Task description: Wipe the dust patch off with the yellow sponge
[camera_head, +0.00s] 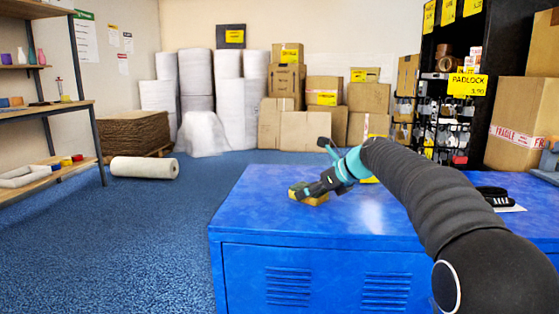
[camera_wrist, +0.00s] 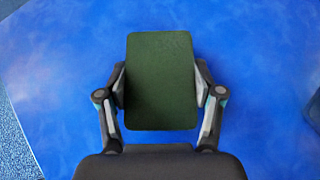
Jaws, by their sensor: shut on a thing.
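The yellow sponge (camera_head: 318,200) is at the left part of the blue cabinet top (camera_head: 262,205). My gripper (camera_head: 308,190) is shut on it from above, with one finger on each side. In the wrist view the sponge (camera_wrist: 160,82) shows its dark green upper face between the fingers of my gripper (camera_wrist: 160,90). The sponge is on or just above the cabinet top; I cannot tell if it touches. A faint pale area (camera_head: 372,212) shows on the blue top right of the sponge, beside my arm. I cannot tell whether it is the dust patch or a reflection.
A black brush-like object (camera_head: 494,195) lies at the right of the cabinet top, beyond my arm. Cartons (camera_head: 306,131) and wrapped rolls (camera_head: 229,100) stand along the back wall. A padlock rack (camera_head: 450,110) is at back right. The cabinet top's left and front parts are clear.

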